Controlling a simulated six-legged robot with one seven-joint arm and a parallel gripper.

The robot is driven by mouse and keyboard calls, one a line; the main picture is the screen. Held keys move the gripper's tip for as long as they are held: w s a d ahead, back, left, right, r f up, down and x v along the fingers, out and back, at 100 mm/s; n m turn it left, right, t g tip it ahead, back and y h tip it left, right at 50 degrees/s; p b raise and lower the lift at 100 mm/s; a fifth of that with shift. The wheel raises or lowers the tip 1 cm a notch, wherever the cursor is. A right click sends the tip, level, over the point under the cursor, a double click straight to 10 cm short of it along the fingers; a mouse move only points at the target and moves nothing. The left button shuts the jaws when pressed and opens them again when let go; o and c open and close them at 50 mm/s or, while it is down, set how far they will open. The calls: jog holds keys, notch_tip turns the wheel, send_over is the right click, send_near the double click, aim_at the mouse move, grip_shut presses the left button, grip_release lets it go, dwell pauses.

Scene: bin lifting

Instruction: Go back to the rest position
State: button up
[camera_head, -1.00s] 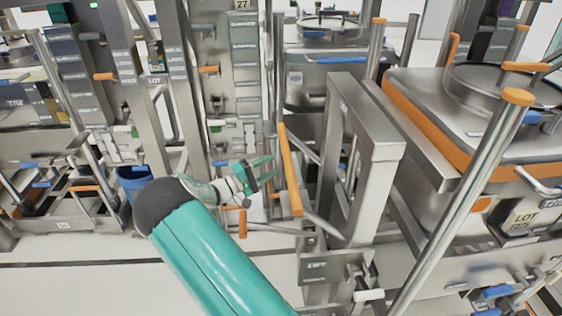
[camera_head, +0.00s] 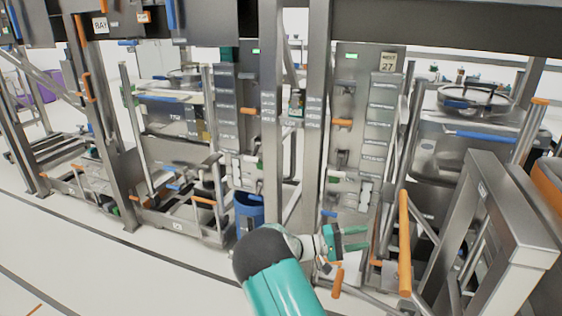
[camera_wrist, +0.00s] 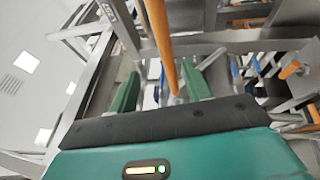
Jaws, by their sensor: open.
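My gripper (camera_head: 350,240) shows in the head view at the lower middle, at the end of my teal arm. Its two green fingers are apart and point right, toward an orange upright handle (camera_head: 405,242). In the wrist view my gripper (camera_wrist: 162,88) shows its two green fingers spread wide. An orange bar (camera_wrist: 160,40) shows beyond and between them in that view. I cannot tell how far the bar is from the fingers. Nothing is held between the fingers.
A blue bin (camera_head: 248,212) stands just behind my arm. Steel posts (camera_head: 272,130) and a panel marked 27 (camera_head: 365,120) rise behind the gripper. A slanted steel frame (camera_head: 500,225) stands at right. White floor (camera_head: 100,255) is clear at lower left.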

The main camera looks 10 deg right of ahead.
jog(key=s+a+r+m+y, duration=0.1)
jog(key=s+r+y, duration=0.2)
jog(key=s+y, duration=0.25)
jog(key=s+a+r+m+y, duration=0.1)
jog(key=s+a+r+y, duration=0.1)
jog(key=s+r+y, duration=0.4)
jog(key=s+a+r+n+t+y, duration=0.1)
jog(key=s+a+r+t+y, duration=0.2)
jog(key=s+a, duration=0.5)
jog(key=s+a+r+n+t+y, duration=0.1)
jog(key=s+a+r+t+y, duration=0.3)
jog(key=s+a, duration=0.5)
jog(key=shift+s+r+n+t+y, duration=0.35)
jog(key=shift+s+t+y, duration=0.35)
jog(key=shift+s, duration=0.35)
jog(key=shift+c, duration=1.3)
